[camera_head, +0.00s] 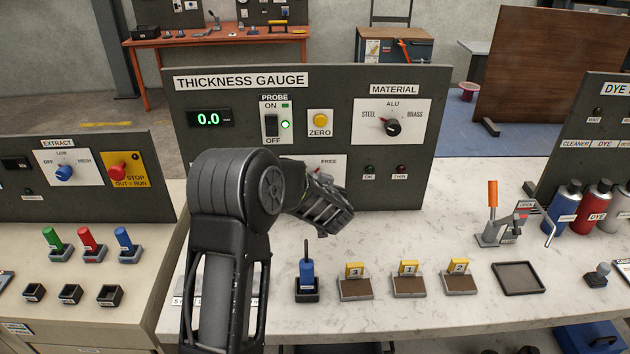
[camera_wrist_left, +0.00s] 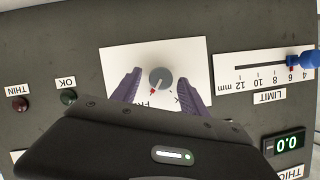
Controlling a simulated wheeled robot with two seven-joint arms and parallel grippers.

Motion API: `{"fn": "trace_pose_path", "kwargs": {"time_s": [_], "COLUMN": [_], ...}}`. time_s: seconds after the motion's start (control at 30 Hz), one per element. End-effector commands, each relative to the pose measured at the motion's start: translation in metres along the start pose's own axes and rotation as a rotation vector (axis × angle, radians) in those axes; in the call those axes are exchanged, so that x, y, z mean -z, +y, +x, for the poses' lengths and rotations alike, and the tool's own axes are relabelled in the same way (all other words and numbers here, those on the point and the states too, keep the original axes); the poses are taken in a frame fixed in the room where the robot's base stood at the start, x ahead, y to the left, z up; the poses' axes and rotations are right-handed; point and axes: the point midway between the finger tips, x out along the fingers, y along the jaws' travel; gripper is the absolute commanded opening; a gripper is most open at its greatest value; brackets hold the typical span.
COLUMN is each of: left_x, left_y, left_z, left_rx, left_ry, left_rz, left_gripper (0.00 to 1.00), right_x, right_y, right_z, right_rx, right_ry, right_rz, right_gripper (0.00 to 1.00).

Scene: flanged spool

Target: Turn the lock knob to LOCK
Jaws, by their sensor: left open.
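The lock knob (camera_wrist_left: 160,78) is a grey round knob with a red pointer on a white card (camera_wrist_left: 190,55). The wrist view is upside down; the pointer aims at the FREE label, and the other label is mostly hidden, with only a "K" showing. My left gripper (camera_wrist_left: 162,73) is open, one purple finger on each side of the knob, with gaps visible; I cannot tell how deep the fingers reach. In the head view my left gripper (camera_head: 326,208) is in front of the gauge panel (camera_head: 245,130), and my arm hides the knob there. My right gripper is not in view.
A LIMIT slider with a blue handle (camera_wrist_left: 309,60) and the OK (camera_wrist_left: 68,97) and THIN lamps flank the card. Below, on the bench, stand a blue probe (camera_head: 306,272), several numbered yellow blocks (camera_head: 409,268), a dark tray (camera_head: 518,278) and an orange-handled clamp (camera_head: 493,195).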

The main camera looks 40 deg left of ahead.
Motion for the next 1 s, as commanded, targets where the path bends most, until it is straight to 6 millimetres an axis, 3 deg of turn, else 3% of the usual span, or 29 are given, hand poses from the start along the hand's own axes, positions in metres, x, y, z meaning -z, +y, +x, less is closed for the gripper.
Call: {"fn": "trace_pose_path", "kwargs": {"time_s": [0.17,0.8,1.0], "left_x": [-0.0002,-0.0002,-0.0003], "left_y": [0.0002,0.0004,0.0005], "left_z": [-0.0002,-0.0005,-0.0005], "left_rx": [0.0,-0.001,-0.001], "left_ry": [0.0,0.0,0.0], "left_rz": [0.0,0.0,0.0], "left_gripper": [0.52,0.0,0.0], "right_x": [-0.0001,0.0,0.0], "right_y": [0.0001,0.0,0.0], "right_z": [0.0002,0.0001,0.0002], "right_rx": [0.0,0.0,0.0], "right_ry": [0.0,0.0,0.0], "right_rz": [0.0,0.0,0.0], "right_gripper": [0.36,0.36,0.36]}}
